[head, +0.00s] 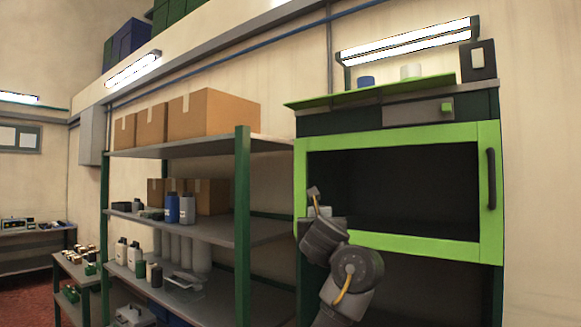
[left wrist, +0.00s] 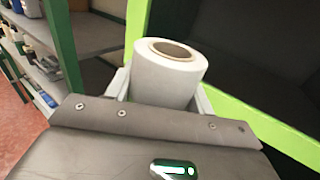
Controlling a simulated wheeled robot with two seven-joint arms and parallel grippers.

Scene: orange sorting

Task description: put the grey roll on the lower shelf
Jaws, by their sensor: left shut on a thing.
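My left gripper (left wrist: 168,92) is shut on the grey roll (left wrist: 168,75), a pale cylinder with a brown core, whose end faces up in the left wrist view. In the head view my left gripper (head: 316,205) is in front of the green cabinet's left edge, right of the shelving unit; the roll is hard to make out there. The shelving unit has a top shelf (head: 220,146), a middle shelf (head: 245,232) and a lower shelf (head: 235,300). Pale upright cylinders (head: 200,255), white bottles and a clear tray stand on the lower shelf. My right gripper is not in view.
A green post (head: 242,215) stands at the unit's front right corner. The cabinet (head: 400,242) has a bright green frame around a dark window. Boxes (head: 205,112) fill the top shelf. The right parts of the middle and lower shelves look clear.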

